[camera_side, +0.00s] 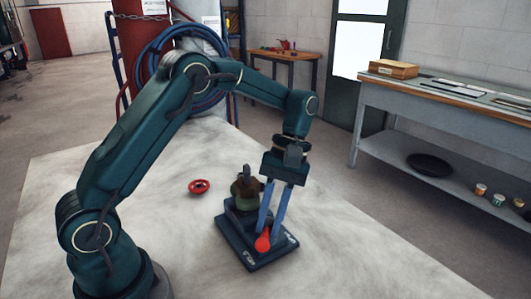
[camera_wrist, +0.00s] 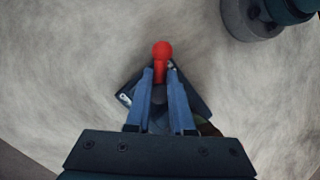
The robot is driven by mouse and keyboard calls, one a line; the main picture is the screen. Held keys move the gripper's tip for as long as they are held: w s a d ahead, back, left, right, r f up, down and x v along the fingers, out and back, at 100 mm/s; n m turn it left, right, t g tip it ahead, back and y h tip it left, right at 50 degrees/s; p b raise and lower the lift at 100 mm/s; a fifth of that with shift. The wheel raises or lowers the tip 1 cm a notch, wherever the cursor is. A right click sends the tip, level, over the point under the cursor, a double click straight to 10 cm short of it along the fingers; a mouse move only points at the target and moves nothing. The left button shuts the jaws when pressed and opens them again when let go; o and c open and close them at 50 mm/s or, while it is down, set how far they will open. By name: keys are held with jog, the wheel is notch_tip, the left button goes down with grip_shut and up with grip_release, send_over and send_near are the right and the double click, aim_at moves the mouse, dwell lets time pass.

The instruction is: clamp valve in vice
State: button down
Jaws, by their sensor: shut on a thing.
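The dark teal vice (camera_side: 278,252) stands on the pale tabletop in the side view, with its lettered base towards the camera. A brownish, green-bodied piece that looks like the valve (camera_side: 245,191) sits upright at the vice's far end; I cannot tell whether the jaws touch it. My gripper (camera_side: 268,231) points down with its blue fingers at the vice's near end, shut on the red handle (camera_side: 263,243). In the wrist view the handle's round red end (camera_wrist: 161,50) sticks out beyond the fingertips (camera_wrist: 160,76). The fingers hide most of the vice there.
A small red dish-like wheel (camera_side: 199,187) with a dark centre lies on the tabletop, left of the vice. The tabletop (camera_side: 130,165) is otherwise clear around the vice. A grey workbench (camera_side: 440,112) and a small wooden table (camera_side: 285,56) stand well behind.

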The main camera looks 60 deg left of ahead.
aim_at(267, 229)
jog(key=shift+m, duration=0.4)
jog(key=c, duration=0.8)
grip_release()
jog(key=shift+r, duration=0.1)
jog(key=shift+v, duration=1.9)
jog(key=shift+w+r, duration=0.25)
jog(key=shift+r, duration=0.3)
